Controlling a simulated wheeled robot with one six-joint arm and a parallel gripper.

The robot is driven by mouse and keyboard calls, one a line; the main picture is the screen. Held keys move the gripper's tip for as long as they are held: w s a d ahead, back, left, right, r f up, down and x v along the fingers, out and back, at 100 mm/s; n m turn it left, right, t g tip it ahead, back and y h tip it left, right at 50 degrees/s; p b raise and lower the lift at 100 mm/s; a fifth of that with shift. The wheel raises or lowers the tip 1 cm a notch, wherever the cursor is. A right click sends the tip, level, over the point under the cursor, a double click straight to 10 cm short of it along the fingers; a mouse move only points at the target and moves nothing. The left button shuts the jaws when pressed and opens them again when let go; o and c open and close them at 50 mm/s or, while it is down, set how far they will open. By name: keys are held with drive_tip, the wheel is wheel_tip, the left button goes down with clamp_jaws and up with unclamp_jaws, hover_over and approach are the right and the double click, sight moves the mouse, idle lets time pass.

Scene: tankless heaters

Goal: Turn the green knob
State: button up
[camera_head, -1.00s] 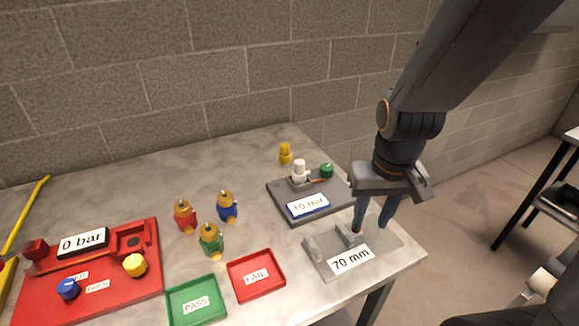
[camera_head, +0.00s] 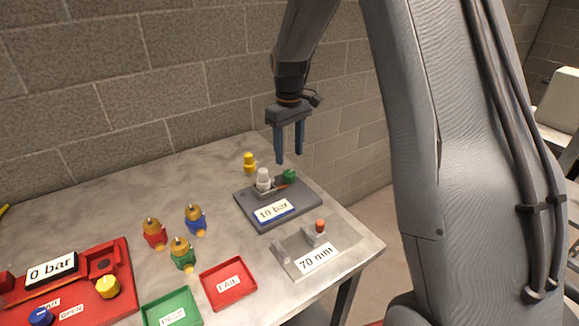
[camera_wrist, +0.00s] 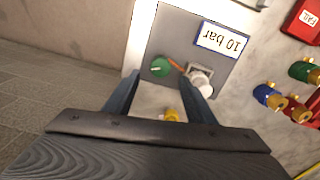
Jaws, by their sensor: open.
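The green knob (camera_head: 289,175) sits at the back right of a dark grey plate (camera_head: 300,197) labelled "10 bar". A white fitting (camera_head: 263,181) stands beside it, with a thin orange-red piece between them. My gripper (camera_head: 289,160) is open and empty, pointing down above the knob and a little behind it. In the wrist view the knob (camera_wrist: 160,67) lies ahead of my gripper (camera_wrist: 165,85), between the lines of the two fingers, nearer the left one. The fingers appear apart from the knob.
A yellow fitting (camera_head: 249,163) stands behind the plate. A "70 mm" gauge block (camera_head: 318,258) is at the right table edge. Several coloured valves (camera_head: 182,254), a red tray (camera_head: 228,283), a green tray (camera_head: 172,308) and a red "0 bar" station (camera_head: 110,260) lie to the left.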

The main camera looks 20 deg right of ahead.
sight(289, 172)
drive_tip(key=shift+f+p, duration=1)
drive_tip(key=shift+f, duration=2.2)
drive_tip(key=c, duration=1)
drive_tip(key=shift+c, duration=0.2)
drive_tip(key=shift+m, duration=0.3)
drive_tip(key=m+b, duration=0.1)
drive_tip(key=m, duration=0.4)
drive_tip(key=shift+m, duration=0.3)
drive_tip(key=m+b, duration=0.1)
drive_tip(key=m, duration=0.4)
drive_tip(key=shift+m, duration=0.4)
